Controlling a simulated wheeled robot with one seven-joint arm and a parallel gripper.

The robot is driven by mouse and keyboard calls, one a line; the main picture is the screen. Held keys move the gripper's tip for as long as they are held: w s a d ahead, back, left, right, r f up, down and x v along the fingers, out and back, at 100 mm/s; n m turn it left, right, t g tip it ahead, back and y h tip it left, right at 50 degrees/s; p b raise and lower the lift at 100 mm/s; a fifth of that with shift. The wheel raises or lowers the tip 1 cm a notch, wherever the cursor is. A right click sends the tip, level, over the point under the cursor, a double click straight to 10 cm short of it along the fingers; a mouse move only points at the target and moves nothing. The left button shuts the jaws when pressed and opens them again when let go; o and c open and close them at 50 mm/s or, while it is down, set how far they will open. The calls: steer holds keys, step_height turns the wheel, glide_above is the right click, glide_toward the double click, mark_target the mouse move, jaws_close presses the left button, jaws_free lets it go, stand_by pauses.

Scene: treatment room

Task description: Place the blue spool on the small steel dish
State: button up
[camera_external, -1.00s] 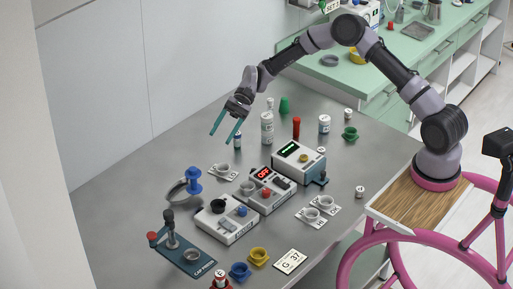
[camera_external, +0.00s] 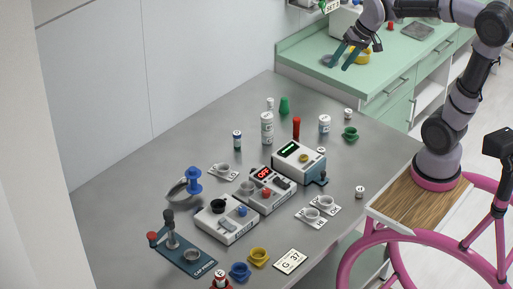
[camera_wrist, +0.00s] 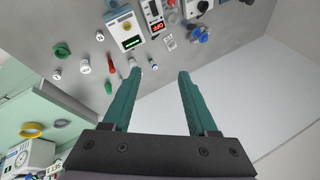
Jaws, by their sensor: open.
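The blue spool (camera_external: 193,180) stands upright towards the left side of the grey table, beside or partly over a shallow grey dish-like piece (camera_external: 176,193); I cannot tell which. In the wrist view the spool (camera_wrist: 199,34) is at the upper right. A small grey dish (camera_external: 327,59) sits on the green counter, partly behind my fingers; in the wrist view it is a grey ring (camera_wrist: 62,123) at left. I cannot tell which dish is the small steel one. My gripper (camera_external: 337,67) is open and empty, raised in front of the counter; its fingers (camera_wrist: 157,77) show nothing between them.
A yellow ring-shaped dish (camera_external: 360,56) is on the counter. The table carries a white device with a green display (camera_external: 299,160), an OFF-display box (camera_external: 266,190), bottles (camera_external: 267,128), a red cylinder (camera_external: 296,127) and a blue-based stand (camera_external: 185,256). The table's back left is clear.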

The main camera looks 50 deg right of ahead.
steer(key=s+d+t+h, duration=0.1)
steer(key=s+d+t, duration=0.1)
steer(key=s+d, duration=0.4)
steer(key=s, duration=0.4)
steer(key=shift+s+d+n+t, duration=0.2)
steer(key=shift+n+t, duration=0.1)
steer(key=shift+t, duration=0.1)
steer(key=shift+o, duration=0.3)
steer(key=shift+r, duration=0.1)
stand_by(0.7)
steer(key=shift+o, duration=0.7)
